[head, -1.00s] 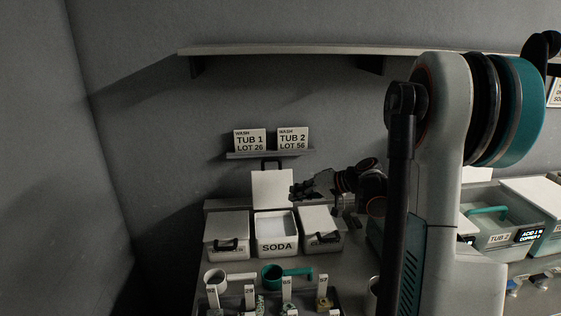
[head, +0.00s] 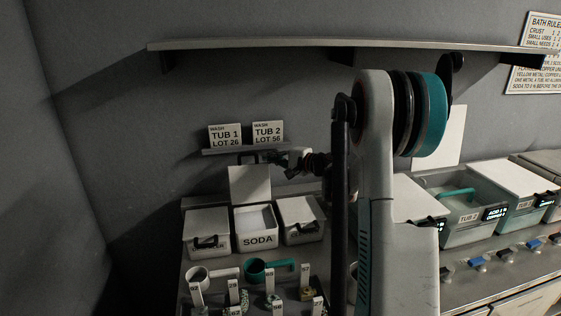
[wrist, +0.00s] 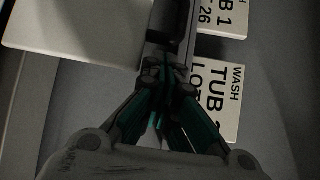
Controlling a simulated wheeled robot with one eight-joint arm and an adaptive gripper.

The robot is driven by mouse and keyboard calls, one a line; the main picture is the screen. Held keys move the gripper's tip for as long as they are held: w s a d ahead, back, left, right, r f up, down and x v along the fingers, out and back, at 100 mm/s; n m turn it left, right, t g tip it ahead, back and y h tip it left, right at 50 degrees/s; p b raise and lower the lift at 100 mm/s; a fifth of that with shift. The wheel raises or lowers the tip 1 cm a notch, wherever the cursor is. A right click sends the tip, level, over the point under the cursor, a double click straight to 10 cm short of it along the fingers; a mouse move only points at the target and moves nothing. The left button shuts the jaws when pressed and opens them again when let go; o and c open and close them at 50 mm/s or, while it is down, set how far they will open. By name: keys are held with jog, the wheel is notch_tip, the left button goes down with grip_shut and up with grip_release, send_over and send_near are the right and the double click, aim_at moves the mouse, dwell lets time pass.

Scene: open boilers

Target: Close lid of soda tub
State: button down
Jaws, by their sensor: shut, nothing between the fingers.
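The soda tub (head: 258,241) is a white box labelled SODA, standing between two closed white tubs. Its white lid (head: 249,184) stands open and upright at the back. My gripper (head: 268,157) is at the lid's top edge, close to the dark lid handle, which it partly hides. In the wrist view my gripper (wrist: 166,72) has its fingers together and empty, and a white panel that looks like the lid (wrist: 75,32) is to its left. I cannot tell whether the fingers touch the lid.
The TUB 1 (head: 225,137) and TUB 2 (head: 267,133) signs stand on a small ledge (head: 240,150) just behind and above the lid. A long shelf (head: 300,44) runs higher up. Cups (head: 199,277) and tagged items stand in front of the tubs.

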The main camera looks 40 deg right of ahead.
jog(key=x, duration=0.3)
jog(key=shift+s+a+b, duration=0.1)
jog(key=shift+b, duration=0.2)
